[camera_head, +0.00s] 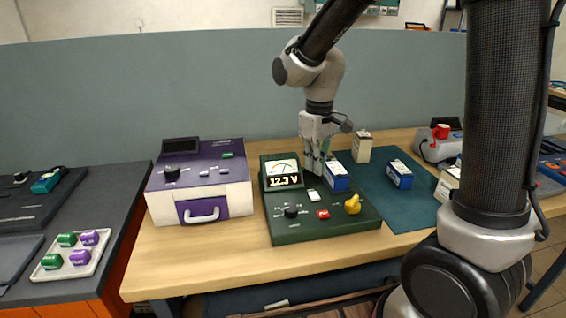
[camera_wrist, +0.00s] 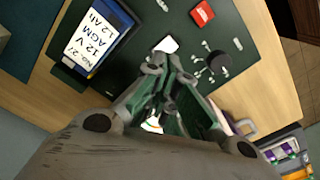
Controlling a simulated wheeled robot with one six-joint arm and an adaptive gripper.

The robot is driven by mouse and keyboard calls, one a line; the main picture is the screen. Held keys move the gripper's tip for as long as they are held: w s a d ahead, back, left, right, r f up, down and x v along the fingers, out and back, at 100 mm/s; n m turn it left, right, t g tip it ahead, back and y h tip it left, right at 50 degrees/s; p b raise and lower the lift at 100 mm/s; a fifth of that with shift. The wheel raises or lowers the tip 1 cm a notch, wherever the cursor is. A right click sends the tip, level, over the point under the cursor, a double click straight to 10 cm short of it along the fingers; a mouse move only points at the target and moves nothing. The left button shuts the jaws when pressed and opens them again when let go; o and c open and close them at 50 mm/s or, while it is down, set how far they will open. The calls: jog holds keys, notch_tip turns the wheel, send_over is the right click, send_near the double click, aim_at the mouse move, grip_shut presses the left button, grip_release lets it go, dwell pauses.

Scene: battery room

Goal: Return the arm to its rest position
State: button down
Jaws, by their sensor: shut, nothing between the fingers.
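My gripper (camera_head: 316,170) points down over the back of the green battery tester (camera_head: 285,230), just left of a blue-and-white battery (camera_head: 336,178). Its fingers are shut with nothing between them. In the wrist view, the closed fingertips (camera_wrist: 165,78) are above the tester panel (camera_wrist: 185,15), and the battery (camera_wrist: 95,40), labelled 12 V AGM 12 Ah, is to their left and apart from them. The tester's display (camera_head: 286,181) reads 12.3 V. My arm is stretched out over the bench, bent down at the wrist.
A purple-and-white case (camera_head: 200,182) stands left of the tester. On the teal mat (camera_head: 405,210) to the right are another blue battery (camera_head: 399,174) and a cream one (camera_head: 362,147). A grey partition (camera_head: 150,100) runs behind. The wooden bench (camera_head: 215,262) is clear in front.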

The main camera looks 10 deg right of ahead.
jog(key=s, duration=0.1)
jog(key=s+d, duration=0.1)
jog(key=s, duration=0.1)
jog(key=shift+d+f+m+g, duration=0.15)
jog(key=shift+f+m+g, duration=0.1)
jog(key=shift+m+g, duration=0.15)
jog(key=s+d+r+m+t, duration=0.5)
jog(key=s+d+r, duration=0.7)
jog(key=s, duration=0.4)
jog(key=shift+d+r, duration=0.15)
jog(key=shift+d, duration=0.65)
